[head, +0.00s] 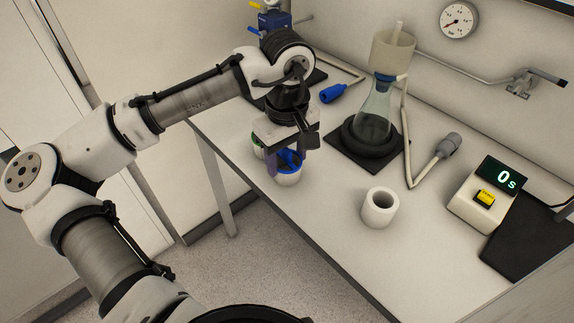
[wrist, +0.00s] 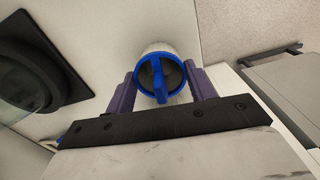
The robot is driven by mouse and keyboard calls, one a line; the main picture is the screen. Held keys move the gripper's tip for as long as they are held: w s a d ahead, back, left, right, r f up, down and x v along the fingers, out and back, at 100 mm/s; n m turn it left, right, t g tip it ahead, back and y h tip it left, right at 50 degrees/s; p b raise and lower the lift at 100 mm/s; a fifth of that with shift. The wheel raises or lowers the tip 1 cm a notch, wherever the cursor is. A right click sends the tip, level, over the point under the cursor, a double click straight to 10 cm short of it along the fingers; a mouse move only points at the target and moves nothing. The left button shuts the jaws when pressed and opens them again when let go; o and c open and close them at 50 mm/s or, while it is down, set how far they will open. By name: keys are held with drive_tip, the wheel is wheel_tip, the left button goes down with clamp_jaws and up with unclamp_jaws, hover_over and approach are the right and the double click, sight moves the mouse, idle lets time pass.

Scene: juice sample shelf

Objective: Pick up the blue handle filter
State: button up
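The blue handle filter (head: 287,178) is a white cup with a blue rim and a blue bar handle across its top. It stands near the front edge of the white bench, partly hidden by my gripper in the head view. In the wrist view the filter (wrist: 159,76) lies between the two purple fingers. My gripper (head: 285,160) points down over the filter. In the wrist view my gripper (wrist: 162,88) is open, one finger on each side of the blue rim and handle, with gaps to the handle.
A green-rimmed item (head: 257,145) is close behind my gripper, mostly hidden. A flask (head: 374,110) with a funnel stands on a black mat. A white hollow cylinder (head: 379,208) and a timer (head: 481,198) showing 0 stand to the right. Bench space between is clear.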

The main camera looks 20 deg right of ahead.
drive_tip(key=c, duration=0.3)
drive_tip(key=shift+c, duration=0.2)
